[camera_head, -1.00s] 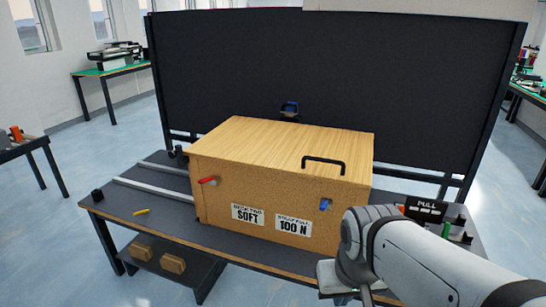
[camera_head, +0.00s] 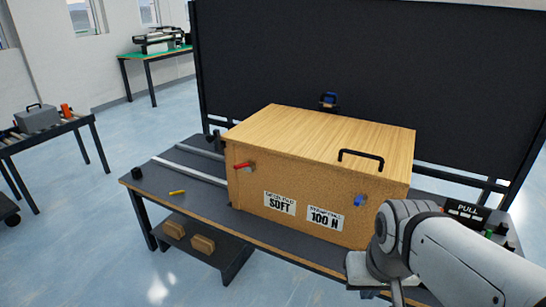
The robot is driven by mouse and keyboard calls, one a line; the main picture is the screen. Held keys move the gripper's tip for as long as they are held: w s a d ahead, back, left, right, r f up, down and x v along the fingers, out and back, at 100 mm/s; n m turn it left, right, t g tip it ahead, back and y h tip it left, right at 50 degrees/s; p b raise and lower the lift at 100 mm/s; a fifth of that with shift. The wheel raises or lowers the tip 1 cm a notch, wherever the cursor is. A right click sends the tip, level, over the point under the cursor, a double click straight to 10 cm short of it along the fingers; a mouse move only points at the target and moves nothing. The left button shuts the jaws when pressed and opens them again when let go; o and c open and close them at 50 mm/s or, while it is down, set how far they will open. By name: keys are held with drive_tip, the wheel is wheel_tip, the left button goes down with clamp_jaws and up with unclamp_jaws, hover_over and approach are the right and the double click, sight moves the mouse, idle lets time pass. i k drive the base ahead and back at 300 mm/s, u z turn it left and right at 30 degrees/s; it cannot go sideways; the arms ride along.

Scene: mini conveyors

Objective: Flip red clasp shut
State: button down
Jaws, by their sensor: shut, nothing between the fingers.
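The red clasp (camera_head: 243,166) is a small red lever on the front face of a wooden box (camera_head: 250,195), near its upper left corner. It lies roughly level, tilted slightly. A blue clasp (camera_head: 359,201) sits on the same face, near the right end. The box lid (camera_head: 300,128) is down and has a black handle (camera_head: 361,157). My white and grey arm comes in from the lower right, in front of the box's right end, well away from the red clasp. Its fingertips are below the picture edge.
The box stands on a dark table (camera_head: 150,183) with two metal rails (camera_head: 190,172) and a yellow piece (camera_head: 177,192) at left. A black panel (camera_head: 400,70) rises behind. A PULL-marked device (camera_head: 467,208) stands at right.

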sight(242, 166)
drive_tip(key=u, duration=0.3)
drive_tip(key=i, duration=1.15)
drive_tip(key=z, duration=0.35)
